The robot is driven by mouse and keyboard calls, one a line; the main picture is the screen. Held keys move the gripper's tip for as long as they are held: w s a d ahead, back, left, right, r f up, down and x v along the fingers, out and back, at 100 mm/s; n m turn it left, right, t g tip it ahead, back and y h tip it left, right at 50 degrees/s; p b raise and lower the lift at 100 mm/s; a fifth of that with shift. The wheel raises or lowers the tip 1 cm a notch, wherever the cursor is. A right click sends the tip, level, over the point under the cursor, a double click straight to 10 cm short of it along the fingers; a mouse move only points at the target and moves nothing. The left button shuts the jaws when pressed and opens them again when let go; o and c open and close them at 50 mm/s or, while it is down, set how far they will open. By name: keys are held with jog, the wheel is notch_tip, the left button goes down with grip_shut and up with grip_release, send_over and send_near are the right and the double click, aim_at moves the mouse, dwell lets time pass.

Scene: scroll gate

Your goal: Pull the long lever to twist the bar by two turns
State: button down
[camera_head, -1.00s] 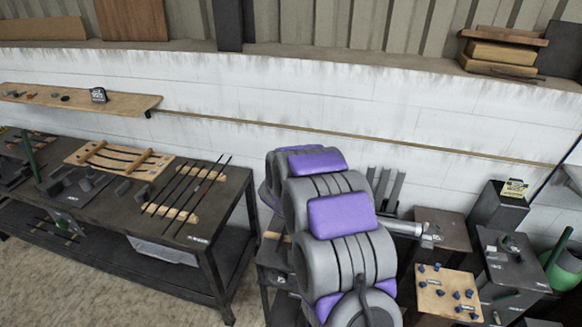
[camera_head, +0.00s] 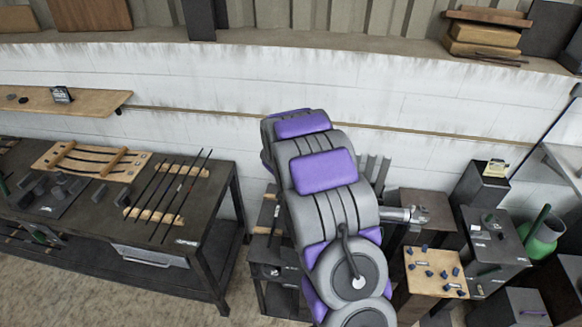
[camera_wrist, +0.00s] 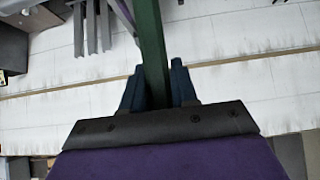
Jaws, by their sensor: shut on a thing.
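In the wrist view, my gripper (camera_wrist: 157,82) has its two dark blue fingers on either side of a long green bar (camera_wrist: 150,38), which looks like the lever. The fingers are shut on it. The green bar runs from between the fingers up past the top edge of the view. A thin greyish-purple rod runs close beside it at the top. In the head view, my purple and grey arm hides the gripper and the held bar. I cannot make out the bar to be twisted.
A dark workbench (camera_head: 215,200) with thin rods and a wooden rack (camera_head: 90,147) stands at left. A wooden board with blue knobs (camera_head: 420,285), dark boxes (camera_head: 492,250) and a green container (camera_head: 543,240) stand at right. A white wall is behind.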

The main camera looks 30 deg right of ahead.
jog(key=c, duration=1.2)
grip_release()
jog(key=shift+w, duration=0.1)
jog(key=shift+o, duration=1.2)
jog(key=shift+w+d+f, duration=0.1)
jog(key=shift+w+f, duration=0.1)
jog(key=shift+w, duration=0.1)
jog(key=shift+s+r, duration=0.2)
jog(key=shift+s, duration=0.05)
jog(key=v, duration=1.7)
